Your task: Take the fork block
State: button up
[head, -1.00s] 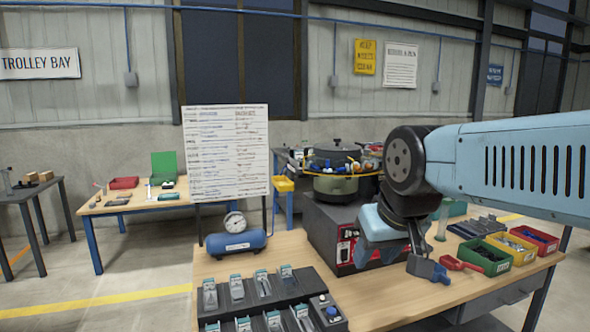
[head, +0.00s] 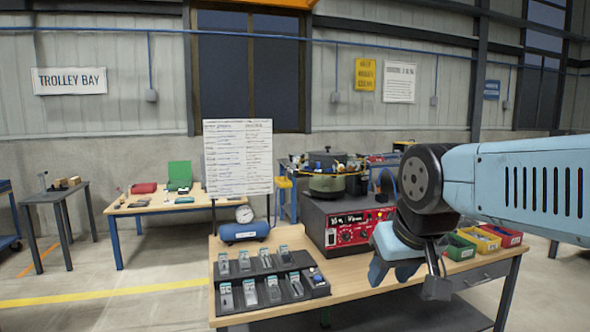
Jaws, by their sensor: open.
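I cannot pick out the fork block with certainty in the head view. A black rack (head: 262,290) on the wooden bench (head: 345,295) holds several small pale pieces with teal tops in two rows. My gripper (head: 394,271) hangs open over the right part of the bench, right of the rack. Nothing shows between its fingers. My wrist and gripper hide part of the bench behind them.
The bowl feeder (head: 328,186) sits on a dark box with a red control panel (head: 358,228). A blue tank with a gauge (head: 244,231) stands behind the rack. Green, yellow and red bins (head: 478,240) are at the right. The front middle of the bench is clear.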

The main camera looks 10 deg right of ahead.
aim_at(295, 159)
jog(key=z, duration=0.4)
jog(key=i, duration=1.9)
jog(key=u, duration=0.6)
jog(key=k, duration=0.85)
jog(key=u, duration=0.15)
jog(key=i, duration=0.9)
jog(key=z, duration=0.1)
